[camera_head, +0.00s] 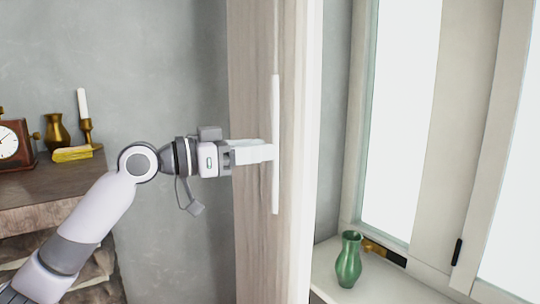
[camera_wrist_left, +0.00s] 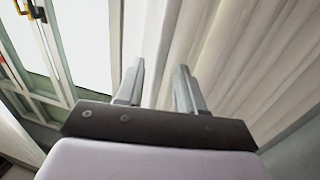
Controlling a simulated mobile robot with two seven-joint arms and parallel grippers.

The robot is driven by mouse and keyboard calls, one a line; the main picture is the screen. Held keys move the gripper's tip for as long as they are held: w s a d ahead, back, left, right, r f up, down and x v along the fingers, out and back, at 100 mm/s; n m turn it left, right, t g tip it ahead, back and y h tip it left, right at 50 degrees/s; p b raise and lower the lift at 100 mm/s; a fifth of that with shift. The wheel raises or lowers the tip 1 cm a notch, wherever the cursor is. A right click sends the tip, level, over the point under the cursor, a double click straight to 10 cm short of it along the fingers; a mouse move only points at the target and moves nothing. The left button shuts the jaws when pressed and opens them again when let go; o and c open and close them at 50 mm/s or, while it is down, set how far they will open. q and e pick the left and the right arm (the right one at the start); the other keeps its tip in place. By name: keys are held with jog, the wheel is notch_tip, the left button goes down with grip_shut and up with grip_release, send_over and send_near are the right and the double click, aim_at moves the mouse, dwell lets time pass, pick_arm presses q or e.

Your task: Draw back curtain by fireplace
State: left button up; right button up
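The curtain (camera_head: 255,80) hangs as a pale, wood-toned vertical panel between the grey wall and the window. A thin white upright bar (camera_head: 275,100) shows at its front. My left gripper (camera_head: 268,151) reaches in from the left, with its fingertips at the middle of this bar. In the left wrist view, its two fingers (camera_wrist_left: 160,85) stand apart, with pale curtain folds (camera_wrist_left: 225,50) beyond and to the right. I cannot tell whether the fingertips touch the bar or cloth. The fireplace (camera_head: 60,195) is at the left, partly behind my left arm. My right gripper is not in view.
A clock (camera_head: 12,145), a brass vase (camera_head: 57,132), a candlestick (camera_head: 86,130) and a yellow item (camera_head: 72,154) stand on the mantel. A green vase (camera_head: 348,260) stands on the sill (camera_head: 375,287) right of the curtain, below the bright window (camera_head: 400,120).

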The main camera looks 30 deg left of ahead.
pick_arm(q)
jog(key=b+v, duration=0.1)
jog(key=v, duration=0.2)
jog(key=shift+s, duration=0.15)
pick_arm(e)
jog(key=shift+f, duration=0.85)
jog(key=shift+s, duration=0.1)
